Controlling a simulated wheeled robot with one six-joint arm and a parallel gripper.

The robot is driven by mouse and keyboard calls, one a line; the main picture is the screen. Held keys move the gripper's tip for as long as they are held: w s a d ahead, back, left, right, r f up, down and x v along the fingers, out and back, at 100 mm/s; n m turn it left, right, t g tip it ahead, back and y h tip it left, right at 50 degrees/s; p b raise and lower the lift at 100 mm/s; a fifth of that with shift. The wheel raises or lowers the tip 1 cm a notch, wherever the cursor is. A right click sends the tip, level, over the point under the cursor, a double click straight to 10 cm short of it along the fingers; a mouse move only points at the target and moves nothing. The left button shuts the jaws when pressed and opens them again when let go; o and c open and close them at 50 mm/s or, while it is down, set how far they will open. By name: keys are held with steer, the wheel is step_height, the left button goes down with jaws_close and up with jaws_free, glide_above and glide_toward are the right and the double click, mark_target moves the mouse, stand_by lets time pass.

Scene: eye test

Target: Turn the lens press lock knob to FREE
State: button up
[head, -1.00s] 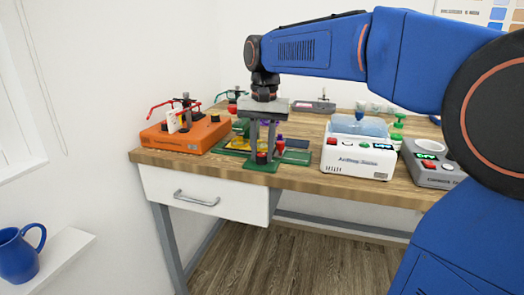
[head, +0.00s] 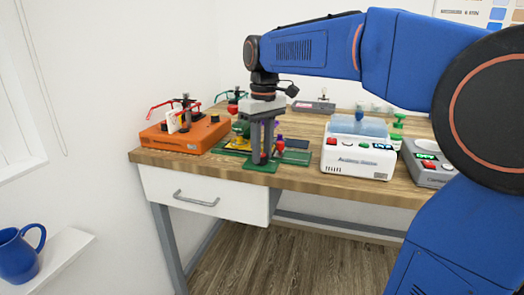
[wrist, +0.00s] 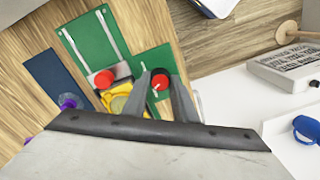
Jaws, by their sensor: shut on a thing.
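A small red knob (wrist: 160,82) sits on a green plate (wrist: 147,61) near the table's front edge. My gripper (wrist: 161,77) points down over this plate, and its two fingers are shut on the red knob from either side. In the head view my gripper (head: 262,158) hides most of the knob. Any lock or free marking is too small to read. Beside it stands the press with yellow parts (wrist: 122,104) and another red knob (wrist: 104,79), by a second green plate with pale rails (wrist: 88,38).
An orange machine (head: 185,134) stands to the left. A white machine (head: 358,152) and a grey one (head: 428,162) stand to the right. A dark blue pad (wrist: 54,80) lies by the plates. A blue mug (head: 20,256) is on a low shelf at left.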

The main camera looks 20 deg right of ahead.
steer(key=n, duration=0.3)
steer(key=shift+n, duration=0.3)
stand_by(0.3)
steer(key=o, duration=1)
steer(key=shift+o, duration=0.2)
